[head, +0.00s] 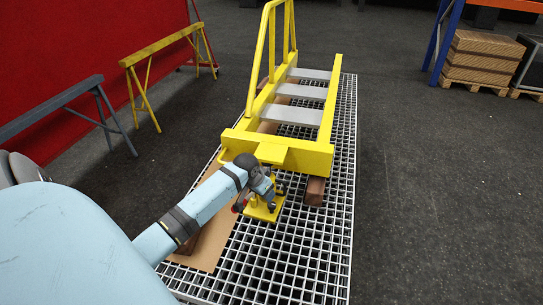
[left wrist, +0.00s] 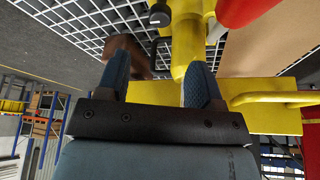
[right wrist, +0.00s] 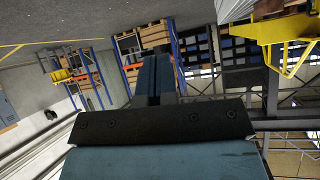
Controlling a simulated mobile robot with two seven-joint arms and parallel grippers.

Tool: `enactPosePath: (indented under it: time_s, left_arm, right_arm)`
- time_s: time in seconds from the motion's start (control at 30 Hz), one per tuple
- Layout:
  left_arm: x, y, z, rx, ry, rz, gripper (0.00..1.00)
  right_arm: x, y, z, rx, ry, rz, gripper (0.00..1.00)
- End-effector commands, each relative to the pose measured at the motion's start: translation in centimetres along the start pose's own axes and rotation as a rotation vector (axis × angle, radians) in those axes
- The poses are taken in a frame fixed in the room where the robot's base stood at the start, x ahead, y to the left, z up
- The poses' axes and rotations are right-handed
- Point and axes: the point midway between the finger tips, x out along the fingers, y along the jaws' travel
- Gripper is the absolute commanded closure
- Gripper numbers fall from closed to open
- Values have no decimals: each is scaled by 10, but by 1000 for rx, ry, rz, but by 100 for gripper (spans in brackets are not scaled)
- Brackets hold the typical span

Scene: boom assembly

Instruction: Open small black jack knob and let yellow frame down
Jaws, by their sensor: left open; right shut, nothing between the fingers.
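The yellow frame (head: 320,156) with grey steps lies on the grating, its near end over a small yellow jack (head: 262,212). My left gripper (head: 268,190) is at the jack, just below the frame's near beam. In the left wrist view the left gripper (left wrist: 160,82) is open. The yellow jack post (left wrist: 187,45) stands beside its right finger, and a small black knob (left wrist: 159,17) shows beyond the fingertips. I cannot tell whether a finger touches the post. My right gripper (right wrist: 155,78) is shut and empty, away from the frame, and shows only in the right wrist view.
A brown wooden block (head: 315,191) lies under the frame's near right corner. A brown board (head: 210,232) lies along the left of the metal grating (head: 300,262). A yellow trestle (head: 160,47) and a grey trestle stand at left.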

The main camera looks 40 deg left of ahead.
Motion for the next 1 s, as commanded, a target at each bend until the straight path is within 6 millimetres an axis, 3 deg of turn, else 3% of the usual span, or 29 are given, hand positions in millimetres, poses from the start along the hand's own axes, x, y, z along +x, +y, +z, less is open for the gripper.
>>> enactPosePath:
  time_s: [0.3,0.5,0.7,0.97,1.0]
  left_arm:
    - [71,0,1,-1,-1,1,40]
    - [102,1,0,0,-1,0,40]
    - [114,0,0,2,0,-1,40]
    - [114,0,0,2,1,-1,40]
    - [114,0,0,2,1,-1,44]
  right_arm:
    - [4,2,17,-15,-8,1,100]
    - [5,-2,16,-15,3,-5,100]
    - [5,-3,9,-17,19,-5,100]
    - [6,-2,9,-18,17,-4,100]
    - [6,-2,10,-18,17,-4,100]
